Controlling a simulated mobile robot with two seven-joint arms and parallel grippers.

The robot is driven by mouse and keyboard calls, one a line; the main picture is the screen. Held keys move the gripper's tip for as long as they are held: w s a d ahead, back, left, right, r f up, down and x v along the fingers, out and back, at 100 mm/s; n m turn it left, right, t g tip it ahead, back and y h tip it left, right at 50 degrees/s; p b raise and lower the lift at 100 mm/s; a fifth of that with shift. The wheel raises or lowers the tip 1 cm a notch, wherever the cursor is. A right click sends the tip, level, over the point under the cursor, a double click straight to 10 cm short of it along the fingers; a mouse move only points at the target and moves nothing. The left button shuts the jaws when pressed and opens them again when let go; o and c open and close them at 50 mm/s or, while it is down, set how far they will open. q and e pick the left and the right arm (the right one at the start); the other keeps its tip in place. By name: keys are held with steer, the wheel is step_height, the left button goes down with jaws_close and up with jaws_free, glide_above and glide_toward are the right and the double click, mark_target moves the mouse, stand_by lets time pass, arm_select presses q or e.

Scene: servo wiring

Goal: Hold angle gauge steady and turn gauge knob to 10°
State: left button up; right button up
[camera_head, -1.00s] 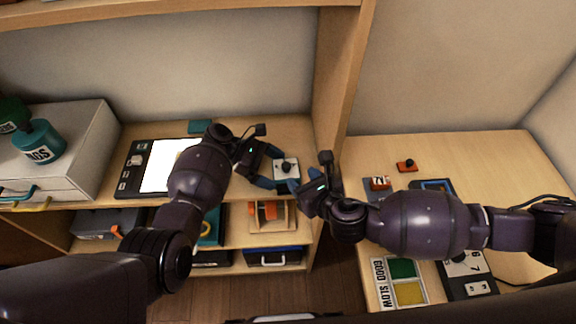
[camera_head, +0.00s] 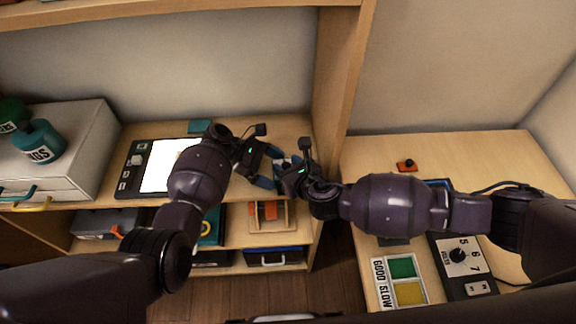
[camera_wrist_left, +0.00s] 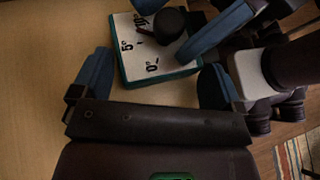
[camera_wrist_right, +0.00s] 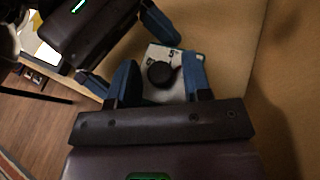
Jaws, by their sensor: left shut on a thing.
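The angle gauge (camera_wrist_left: 140,58) is a white plate on a teal base, with 0°, 5° and partly hidden 10° marks. Its black knob (camera_wrist_left: 171,24) stands up from the plate; the setting is not clear. My left gripper (camera_head: 270,167) is shut on the gauge, its blue fingers on either side of the plate. My right gripper (camera_head: 288,170) is over the gauge from the right. In the right wrist view its blue fingers are apart, with the knob (camera_wrist_right: 160,73) between them and gaps beside it. The grippers mostly hide the gauge in the head view.
A wooden divider (camera_head: 335,90) rises just right of the gauge. A tablet-like panel (camera_head: 158,166) and a white drawer box (camera_head: 85,135) are on the left. On the right table are an orange piece (camera_head: 406,165), a coloured GOOD/SLOW panel (camera_head: 378,285) and a dial box (camera_head: 457,256).

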steer(key=c, duration=0.8)
steer(key=shift+o, duration=0.2)
steer(key=shift+a+m+h, duration=0.1)
steer(key=shift+m+h, duration=0.2)
steer(key=shift+s+a+m+t+h, duration=0.1)
steer(key=shift+m+t+h, duration=0.4)
steer(key=shift+m+h, duration=0.45)
steer(key=shift+a+m+h, duration=0.1)
steer(key=shift+m+h, duration=1.65)
steer(key=shift+h, duration=0.6)
steer(key=o, duration=0.9)
steer(key=shift+o, duration=0.2)
